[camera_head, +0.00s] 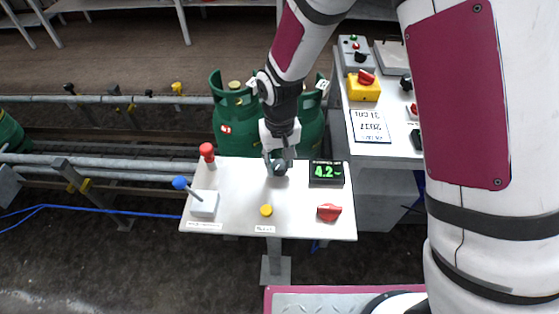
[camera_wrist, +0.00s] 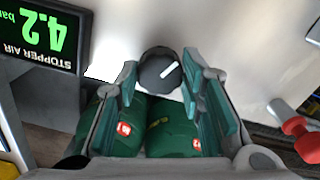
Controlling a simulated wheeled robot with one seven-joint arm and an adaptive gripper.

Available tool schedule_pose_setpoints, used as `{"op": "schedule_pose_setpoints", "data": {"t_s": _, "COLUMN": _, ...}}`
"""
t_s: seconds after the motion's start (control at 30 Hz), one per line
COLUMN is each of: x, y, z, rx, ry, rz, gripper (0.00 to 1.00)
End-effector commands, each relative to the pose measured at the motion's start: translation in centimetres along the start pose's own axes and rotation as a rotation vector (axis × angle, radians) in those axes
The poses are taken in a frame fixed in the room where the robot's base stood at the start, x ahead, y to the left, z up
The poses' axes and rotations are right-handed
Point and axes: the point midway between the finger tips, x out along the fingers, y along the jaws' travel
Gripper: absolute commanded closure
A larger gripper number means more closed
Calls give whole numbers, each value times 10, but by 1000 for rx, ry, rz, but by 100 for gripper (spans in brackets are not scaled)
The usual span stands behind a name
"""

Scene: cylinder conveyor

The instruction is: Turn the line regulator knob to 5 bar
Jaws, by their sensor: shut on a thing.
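The regulator knob (camera_wrist: 160,70) is dark and round with a white pointer line. The line runs toward the upper right in the wrist view. In the head view the knob (camera_head: 279,170) is partly hidden under my gripper (camera_head: 279,158). My gripper (camera_wrist: 160,78) is shut on the knob, one finger pad on each side of it. The black display (camera_head: 326,173) right of the knob shows green digits, 4.2. In the wrist view the display (camera_wrist: 43,37) appears upside down and reads 4.2 bar, STOPPER AIR.
On the white panel (camera_head: 238,215) stand a red mushroom button (camera_head: 208,154), a blue-knobbed lever (camera_head: 181,183), a yellow button (camera_head: 266,210) and a red rotary switch (camera_head: 329,212). Green gas cylinders (camera_head: 232,116) stand behind. A side bench (camera_head: 390,147) with more controls is at right.

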Motion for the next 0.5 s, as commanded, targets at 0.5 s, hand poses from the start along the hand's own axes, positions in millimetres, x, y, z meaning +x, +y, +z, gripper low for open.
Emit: {"op": "schedule_pose_setpoints", "data": {"t_s": 0.5, "x": 0, "y": 0, "z": 0, "rx": -245, "ry": 1, "rz": 0, "gripper": 93}}
